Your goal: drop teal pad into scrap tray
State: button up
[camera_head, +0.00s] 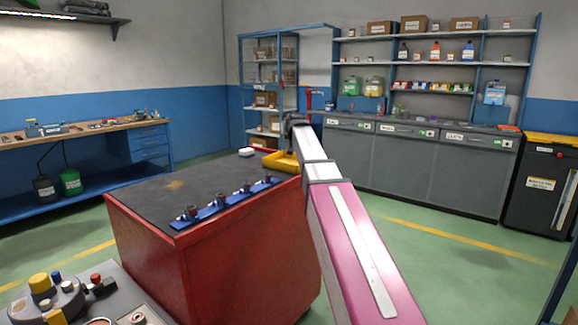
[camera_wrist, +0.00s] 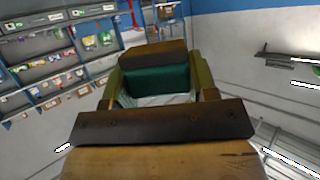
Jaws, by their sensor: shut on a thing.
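The teal pad (camera_wrist: 155,79) shows in the wrist view as a dark teal block between the two olive fingers. My gripper (camera_wrist: 156,88) is shut on it. In the head view my arm reaches forward over the far right corner of the red cart, and its own links hide the gripper and the pad. A yellow tray-like thing (camera_head: 283,162) is at that corner, just beside and below the arm's end. It looks like the scrap tray, but its inside is mostly hidden.
The red cart (camera_head: 225,262) has a dark top with a blue strip of several knobs (camera_head: 228,201) and a small white item (camera_head: 246,152). Grey cabinets (camera_head: 415,168) and blue shelves stand behind. A workbench (camera_head: 80,132) is at left. Green floor is free to the right.

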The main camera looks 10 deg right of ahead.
jog(key=shift+f, duration=2.5)
jog(key=o, duration=1)
jog(key=v, duration=1)
jog(key=shift+s+r, duration=0.25)
jog(key=shift+s, duration=0.1)
